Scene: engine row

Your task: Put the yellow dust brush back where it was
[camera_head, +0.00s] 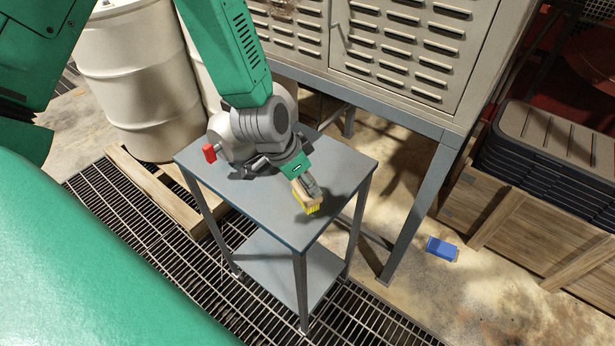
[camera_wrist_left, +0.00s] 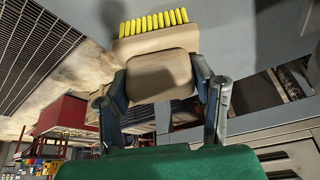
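The yellow dust brush (camera_head: 308,199) has a tan block and yellow bristles. My left gripper (camera_head: 303,189) is shut on its block, over the front right part of a small grey table (camera_head: 338,163). In the left wrist view the brush (camera_wrist_left: 160,72) sits between both fingers of the gripper (camera_wrist_left: 160,80), bristles pointing away from the palm. A shadow falls on the grey surface beside the bristles. I cannot tell whether the bristles touch the tabletop. My right gripper is not in view.
A small red object (camera_head: 209,152) shows beside my left wrist. Pale drums (camera_head: 140,75) stand behind left, and a louvred cabinet (camera_head: 400,50) on a metal frame stands behind. A blue box (camera_head: 441,248) lies on the floor. A wooden crate (camera_head: 525,230) is at right.

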